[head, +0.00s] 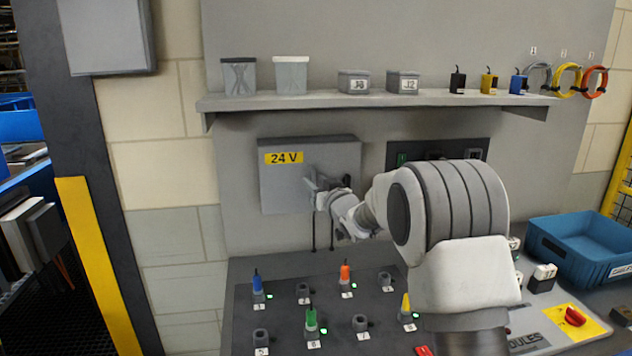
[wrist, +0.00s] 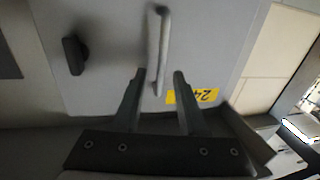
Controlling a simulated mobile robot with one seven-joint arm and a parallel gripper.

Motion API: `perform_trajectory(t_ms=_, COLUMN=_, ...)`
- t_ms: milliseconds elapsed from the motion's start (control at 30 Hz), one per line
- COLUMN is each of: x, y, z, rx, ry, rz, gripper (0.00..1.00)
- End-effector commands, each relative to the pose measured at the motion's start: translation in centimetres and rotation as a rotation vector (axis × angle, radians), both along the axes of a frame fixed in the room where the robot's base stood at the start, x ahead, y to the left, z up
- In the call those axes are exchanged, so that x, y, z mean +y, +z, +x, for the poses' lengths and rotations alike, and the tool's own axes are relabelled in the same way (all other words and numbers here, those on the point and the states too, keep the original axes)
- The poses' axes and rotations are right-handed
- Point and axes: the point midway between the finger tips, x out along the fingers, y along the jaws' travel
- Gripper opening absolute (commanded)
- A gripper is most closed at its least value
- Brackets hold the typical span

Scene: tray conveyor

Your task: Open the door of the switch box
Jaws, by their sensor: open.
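The grey switch box (head: 277,195) is on the back wall under the shelf, with a yellow 24 V label (head: 284,158). Its door looks shut. In the wrist view the door face (wrist: 110,30) fills the top, with a light bar handle (wrist: 160,35) and a dark knob (wrist: 75,55). My gripper (head: 314,187) is at the right part of the door. In the wrist view my gripper (wrist: 158,73) is open, its two dark fingers on either side of the handle's near end. Contact with the handle cannot be told. My gripper hides part of the door in the head view.
A shelf (head: 370,104) with small bins and coloured plugs runs above the box. Below is a dark panel (head: 275,310) with several plugs and sockets. A blue crate (head: 590,245) and a red switch (head: 574,316) are at the right.

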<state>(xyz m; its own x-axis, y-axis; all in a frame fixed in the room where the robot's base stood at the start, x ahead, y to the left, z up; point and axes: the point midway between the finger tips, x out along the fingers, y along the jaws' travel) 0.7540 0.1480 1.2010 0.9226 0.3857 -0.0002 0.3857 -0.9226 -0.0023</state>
Motion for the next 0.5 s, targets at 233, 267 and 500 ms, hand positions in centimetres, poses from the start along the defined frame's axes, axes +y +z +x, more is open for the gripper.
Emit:
perform_trajectory(t_ms=233, x=0.09, y=-0.01, z=0.18, rx=0.000, ry=0.000, rz=0.000, gripper=0.42)
perform_trajectory(t_ms=267, x=0.09, y=-0.01, z=0.18, rx=0.000, ry=0.000, rz=0.000, gripper=0.42)
perform_trajectory(t_ms=500, x=0.07, y=-0.01, z=0.17, rx=0.000, ry=0.000, rz=0.000, gripper=0.06)
